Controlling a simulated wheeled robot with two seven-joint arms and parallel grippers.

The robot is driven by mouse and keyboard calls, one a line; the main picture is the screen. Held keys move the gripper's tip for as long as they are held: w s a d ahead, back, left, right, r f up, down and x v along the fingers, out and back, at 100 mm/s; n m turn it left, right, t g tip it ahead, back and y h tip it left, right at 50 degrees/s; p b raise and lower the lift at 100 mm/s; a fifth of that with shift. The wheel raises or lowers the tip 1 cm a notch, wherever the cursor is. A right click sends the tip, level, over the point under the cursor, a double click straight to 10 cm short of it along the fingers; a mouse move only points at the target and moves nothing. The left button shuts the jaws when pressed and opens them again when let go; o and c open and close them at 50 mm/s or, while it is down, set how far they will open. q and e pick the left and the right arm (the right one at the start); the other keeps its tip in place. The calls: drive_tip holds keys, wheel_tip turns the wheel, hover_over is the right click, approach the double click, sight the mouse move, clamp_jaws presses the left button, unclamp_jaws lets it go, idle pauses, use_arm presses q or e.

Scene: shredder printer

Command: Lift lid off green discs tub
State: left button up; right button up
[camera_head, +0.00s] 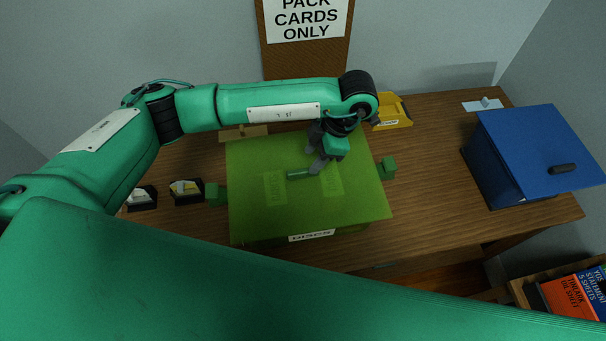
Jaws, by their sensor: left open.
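The green discs tub (310,236) stands on the wooden desk, with a "DISCS" label on its front. Its flat green lid (255,220) covers the top. A short green bar handle (298,174) sits near the middle of the lid. Green side knobs show at the tub's left (214,194) and right (387,168). My left gripper (318,168) is open and points down at the right end of the handle. Whether its fingers straddle or touch the handle I cannot tell. My right gripper is not in view.
A blue lidded box (500,165) stands on the desk (440,190) at right. A yellow tray (393,112) lies behind the tub. Two small dark holders (187,191) are at left. A "PACK CARDS ONLY" sign (306,18) is at the back. Desk between tub and blue box is clear.

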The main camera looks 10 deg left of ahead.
sight(304, 170)
use_arm(q)
drive_tip(key=shift+s+a+f, duration=0.1)
drive_tip(key=shift+f, duration=0.2)
drive_tip(key=p+x, duration=0.2)
drive_tip(key=x, duration=0.2)
drive_tip(key=shift+a+f+p, duration=0.2)
drive_tip(key=shift+f+p, duration=0.1)
drive_tip(key=shift+p, duration=0.05)
drive_tip(key=shift+f, duration=0.3)
clamp_jaws()
